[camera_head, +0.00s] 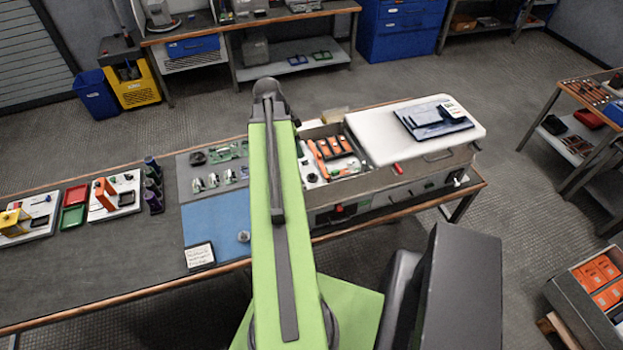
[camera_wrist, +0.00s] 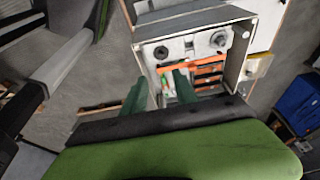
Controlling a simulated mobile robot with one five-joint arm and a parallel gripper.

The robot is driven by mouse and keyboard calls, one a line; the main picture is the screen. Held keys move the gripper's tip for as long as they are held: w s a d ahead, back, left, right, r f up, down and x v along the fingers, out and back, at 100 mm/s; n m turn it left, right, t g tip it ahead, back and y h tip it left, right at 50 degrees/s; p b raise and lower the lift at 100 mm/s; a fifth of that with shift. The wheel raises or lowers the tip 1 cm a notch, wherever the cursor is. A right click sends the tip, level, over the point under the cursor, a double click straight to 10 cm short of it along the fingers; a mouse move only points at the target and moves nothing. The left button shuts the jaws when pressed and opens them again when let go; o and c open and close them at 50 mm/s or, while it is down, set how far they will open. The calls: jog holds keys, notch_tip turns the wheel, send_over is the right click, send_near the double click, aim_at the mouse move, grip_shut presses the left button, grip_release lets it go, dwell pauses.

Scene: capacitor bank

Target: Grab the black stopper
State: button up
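Several small dark round pieces could be the black stopper; I cannot tell which it is. In the wrist view, one dark round piece (camera_wrist: 161,52) sits at the left of a pale panel inside an open box (camera_wrist: 250,35). A second dark round piece (camera_wrist: 219,39) sits at the right of it. In the head view, a black round piece (camera_head: 198,157) lies on the grey mat on the bench. My gripper (camera_wrist: 160,77) shows as two green fingers standing apart, in front of the open box, with nothing seen held. In the head view my arm hides it.
The open box holds orange cells (camera_wrist: 208,75) and an orange strip. A white lid (camera_head: 380,140) with a tablet-like item lies right of the opening. The bench also carries a blue mat (camera_head: 210,222), dark bottles (camera_head: 153,172) and trays. Grey floor surrounds the bench.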

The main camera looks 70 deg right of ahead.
jog(key=b, duration=0.9)
send_over(312, 174)
jog(key=w+a, duration=0.2)
notch_tip(312, 174, down, 10)
jog(key=shift+s+d+f, duration=0.15)
jog(key=shift+f, duration=0.05)
jog(key=shift+s, duration=0.1)
jog(key=b+x, duration=0.5)
jog(key=shift+d, duration=0.3)
jog(key=shift+r, duration=0.15)
grip_shut()
